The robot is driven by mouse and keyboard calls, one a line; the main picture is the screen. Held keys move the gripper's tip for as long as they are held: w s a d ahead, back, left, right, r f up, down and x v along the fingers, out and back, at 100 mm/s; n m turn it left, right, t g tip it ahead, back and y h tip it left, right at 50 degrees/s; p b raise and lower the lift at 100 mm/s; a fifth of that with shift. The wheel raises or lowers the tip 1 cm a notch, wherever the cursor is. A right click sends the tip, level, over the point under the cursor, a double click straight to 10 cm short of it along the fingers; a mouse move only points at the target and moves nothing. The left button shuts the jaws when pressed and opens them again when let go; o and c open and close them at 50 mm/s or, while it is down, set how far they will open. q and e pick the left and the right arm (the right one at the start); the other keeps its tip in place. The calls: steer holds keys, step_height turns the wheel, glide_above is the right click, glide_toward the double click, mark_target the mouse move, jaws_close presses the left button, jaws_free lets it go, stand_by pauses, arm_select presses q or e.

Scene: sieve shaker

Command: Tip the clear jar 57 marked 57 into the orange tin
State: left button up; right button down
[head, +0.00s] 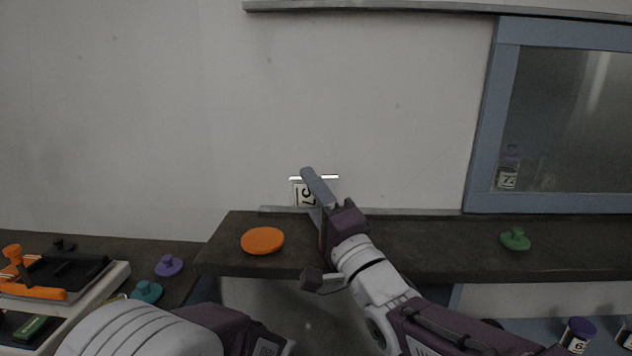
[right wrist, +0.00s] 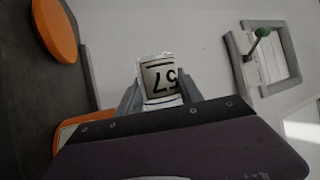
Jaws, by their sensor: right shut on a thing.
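The clear jar 57 (head: 303,194) is between the fingers of my right gripper (head: 317,188), in front of the wall above the dark shelf. Its label reads upside down, so the jar looks turned over. In the right wrist view, the jar (right wrist: 159,78) sits between both fingers of the shut right gripper (right wrist: 158,98). An orange-rimmed thing (right wrist: 68,130), perhaps the orange tin, is mostly hidden behind the gripper body. A flat orange disc (head: 262,240), apparently a lid, lies on the shelf left of the gripper. My left arm shows at the bottom, but its gripper does not.
The dark shelf (head: 430,245) carries a green knobbed lid (head: 515,239) at right. A blue-framed cabinet (head: 484,120) holds a labelled jar (head: 508,168). Purple (head: 168,266) and teal (head: 147,291) lids lie left, beside a white device (head: 110,284). A purple-capped jar (head: 577,334) stands lower right.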

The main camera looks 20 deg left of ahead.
steer(key=n+g+p, duration=0.1)
steer(key=n+p, duration=0.1)
steer(key=n+g+p, duration=0.1)
steer(key=n+p, duration=0.1)
steer(key=shift+a+r, duration=0.15)
steer(key=shift+r, duration=0.05)
steer(key=shift+s+f+n+g+p, duration=0.1)
steer(key=shift+n+g+p, duration=0.2)
steer(key=shift+n+p, duration=0.2)
steer(key=shift+a+f, duration=0.1)
steer(key=shift+f, duration=0.1)
steer(key=shift+f+n, duration=0.25)
steer(key=shift+n, duration=0.05)
steer(key=shift+r+g+p, duration=0.2)
steer(key=shift+g+p, duration=0.1)
steer(key=n+g+h+p, duration=0.1)
steer(key=n+p, duration=0.2)
steer(key=p, duration=0.2)
steer(key=shift+h, duration=0.3)
steer(key=shift+f+n+p, duration=0.1)
steer(key=shift+n+p, duration=0.3)
steer(key=shift+f+g, duration=0.2)
steer(key=shift+g, duration=0.1)
steer(key=shift+f, duration=0.15)
